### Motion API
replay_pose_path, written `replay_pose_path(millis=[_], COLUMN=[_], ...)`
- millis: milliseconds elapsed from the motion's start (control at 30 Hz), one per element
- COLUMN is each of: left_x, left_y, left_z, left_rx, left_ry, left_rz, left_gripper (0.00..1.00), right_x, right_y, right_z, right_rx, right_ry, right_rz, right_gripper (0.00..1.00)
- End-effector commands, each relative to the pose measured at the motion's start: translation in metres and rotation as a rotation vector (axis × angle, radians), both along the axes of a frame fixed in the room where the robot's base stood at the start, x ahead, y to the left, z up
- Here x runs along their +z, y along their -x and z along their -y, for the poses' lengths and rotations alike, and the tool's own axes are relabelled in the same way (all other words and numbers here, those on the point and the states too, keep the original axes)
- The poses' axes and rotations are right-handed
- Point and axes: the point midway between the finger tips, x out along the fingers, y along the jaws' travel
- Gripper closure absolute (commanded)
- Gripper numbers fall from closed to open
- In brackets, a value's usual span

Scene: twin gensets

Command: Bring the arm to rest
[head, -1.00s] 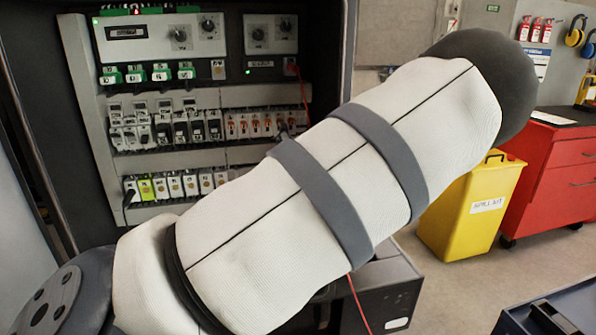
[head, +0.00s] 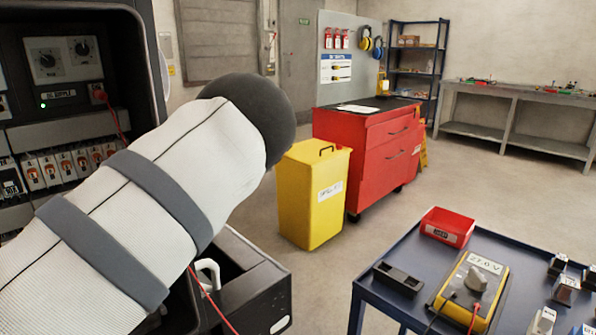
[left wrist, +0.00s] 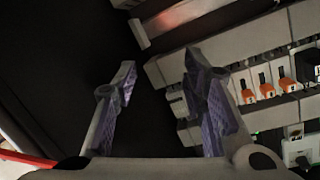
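My left arm, in its white padded sleeve with grey straps, crosses the lower left of the head view in front of the open control cabinet (head: 75,128). My left gripper (left wrist: 160,63) shows in the left wrist view. Its two fingers are spread apart with nothing between them, near dark cabinet space and a row of modules with orange parts (left wrist: 266,88). The gripper itself does not show in the head view. My right gripper is in neither view.
A red lead (head: 118,127) hangs from the cabinet and passes behind my arm. A black box (head: 255,292) stands below. A yellow bin (head: 308,205) and red tool cabinet (head: 370,160) stand beyond. A blue table (head: 375,305) carries a yellow meter (head: 475,280) and red bin (head: 447,227).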

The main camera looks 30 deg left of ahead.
Motion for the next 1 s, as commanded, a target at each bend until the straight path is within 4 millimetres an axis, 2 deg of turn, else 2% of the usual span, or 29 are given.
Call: replay_pose_path(millis=[67, 100, 167, 200, 267, 300, 367, 400, 533, 600, 667, 767, 1000], left_x=[-0.047, -0.078, -0.129, -0.160, -0.201, -0.225, -0.256, -0.271, -0.297, -0.300, -0.300, -0.299, -0.299], left_y=[0.010, 0.018, 0.037, 0.052, 0.079, 0.099, 0.132, 0.154, 0.220, 0.244, 0.258, 0.269, 0.269], left_z=[0.018, 0.033, 0.062, 0.083, 0.119, 0.144, 0.184, 0.211, 0.290, 0.320, 0.338, 0.352, 0.352], left_rx=[-0.030, -0.057, -0.102, -0.133, -0.182, -0.216, -0.268, -0.303, -0.408, -0.452, -0.478, -0.501, -0.503], left_ry=[0.081, 0.141, 0.246, 0.318, 0.428, 0.502, 0.619, 0.695, 0.918, 1.005, 1.056, 1.096, 1.098], left_rz=[-0.109, -0.186, -0.313, -0.397, -0.520, -0.599, -0.713, -0.785, -0.969, -1.032, -1.066, -1.092, -1.093], left_gripper=[0.61, 0.61, 0.61, 0.61, 0.61, 0.61, 0.61, 0.61, 0.61, 0.61, 0.61, 0.61, 0.61], right_x=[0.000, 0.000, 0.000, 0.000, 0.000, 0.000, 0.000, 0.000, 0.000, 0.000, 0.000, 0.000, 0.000], right_y=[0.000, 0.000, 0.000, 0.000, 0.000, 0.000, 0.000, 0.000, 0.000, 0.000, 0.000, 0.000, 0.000], right_z=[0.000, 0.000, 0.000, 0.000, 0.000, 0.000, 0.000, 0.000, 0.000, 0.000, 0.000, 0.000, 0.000], right_rx=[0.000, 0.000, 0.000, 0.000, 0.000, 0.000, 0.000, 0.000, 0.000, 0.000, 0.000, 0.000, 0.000], right_ry=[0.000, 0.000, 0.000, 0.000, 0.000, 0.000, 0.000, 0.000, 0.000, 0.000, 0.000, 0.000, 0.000], right_rz=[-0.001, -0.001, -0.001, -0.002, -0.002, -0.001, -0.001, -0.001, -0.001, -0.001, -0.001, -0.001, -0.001], right_gripper=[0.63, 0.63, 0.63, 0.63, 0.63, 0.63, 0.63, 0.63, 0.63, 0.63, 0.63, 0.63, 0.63])
